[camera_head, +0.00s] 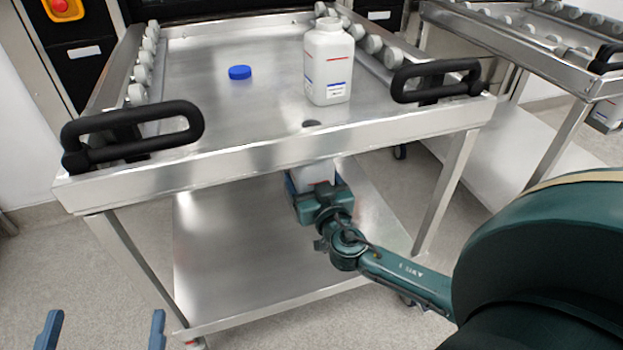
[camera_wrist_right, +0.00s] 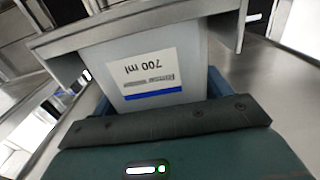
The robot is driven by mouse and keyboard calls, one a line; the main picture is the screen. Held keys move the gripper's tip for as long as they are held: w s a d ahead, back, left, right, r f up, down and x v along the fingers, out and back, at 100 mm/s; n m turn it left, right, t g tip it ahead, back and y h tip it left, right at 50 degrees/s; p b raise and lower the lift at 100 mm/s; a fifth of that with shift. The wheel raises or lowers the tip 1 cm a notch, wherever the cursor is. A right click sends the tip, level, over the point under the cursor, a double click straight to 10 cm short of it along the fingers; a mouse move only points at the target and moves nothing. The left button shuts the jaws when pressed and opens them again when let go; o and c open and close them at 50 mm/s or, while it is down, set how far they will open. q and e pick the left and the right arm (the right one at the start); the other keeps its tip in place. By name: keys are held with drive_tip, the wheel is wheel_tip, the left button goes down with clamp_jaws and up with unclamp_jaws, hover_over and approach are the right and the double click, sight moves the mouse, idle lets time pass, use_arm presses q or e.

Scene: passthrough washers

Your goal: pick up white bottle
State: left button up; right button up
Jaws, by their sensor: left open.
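One white bottle (camera_head: 328,65) with a white cap stands upright on the cart's top tray. Another white bottle (camera_head: 315,173) is below the tray's front edge, which hides its upper part. In the right wrist view this bottle (camera_wrist_right: 143,55) shows a "700 ml" label with a blue stripe. My right gripper (camera_head: 312,183) is at this lower bottle, with blue fingers on either side of it. I cannot tell whether the fingers press on it. My left gripper (camera_head: 103,330) is open and empty at the lower left, in front of the cart, with only its fingertips showing.
The steel top tray (camera_head: 190,80) has roller rows at both sides and black handles (camera_head: 130,135) at the front. A blue cap (camera_head: 240,72) lies on it. The lower shelf (camera_head: 235,255) looks mostly bare. A second steel cart (camera_head: 540,50) stands at right.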

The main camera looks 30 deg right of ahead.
drive_tip(key=c, duration=0.9)
drive_tip(key=shift+r, duration=0.1)
drive_tip(key=shift+c, duration=0.4)
